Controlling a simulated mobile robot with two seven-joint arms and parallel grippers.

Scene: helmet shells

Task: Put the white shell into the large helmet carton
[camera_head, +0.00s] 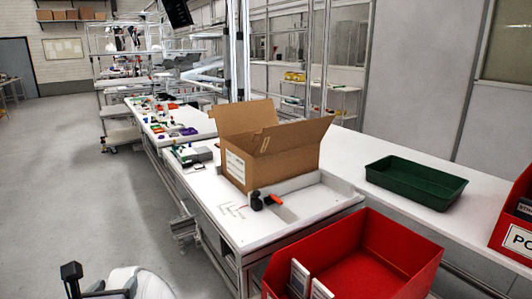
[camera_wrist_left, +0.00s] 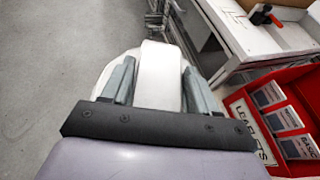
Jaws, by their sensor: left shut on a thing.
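The white shell (camera_head: 145,285) is at the bottom left of the head view, over the floor beside the bench and cut off by the lower edge. It also shows in the left wrist view (camera_wrist_left: 158,75), between the two grey fingers. My left gripper (camera_wrist_left: 160,88) is shut on it. The large helmet carton (camera_head: 292,157) is a brown cardboard box with raised flaps and a white label, standing on the white bench. The shell is apart from the carton, to its lower left. The carton's inside is mostly hidden. My right gripper is not in view.
A red bin (camera_head: 365,250) with leaflets stands in front of the bench. A black and orange tool (camera_head: 267,199) lies before the carton. A green tray (camera_head: 416,182) sits on the bench at right. The floor (camera_head: 85,190) at left is clear.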

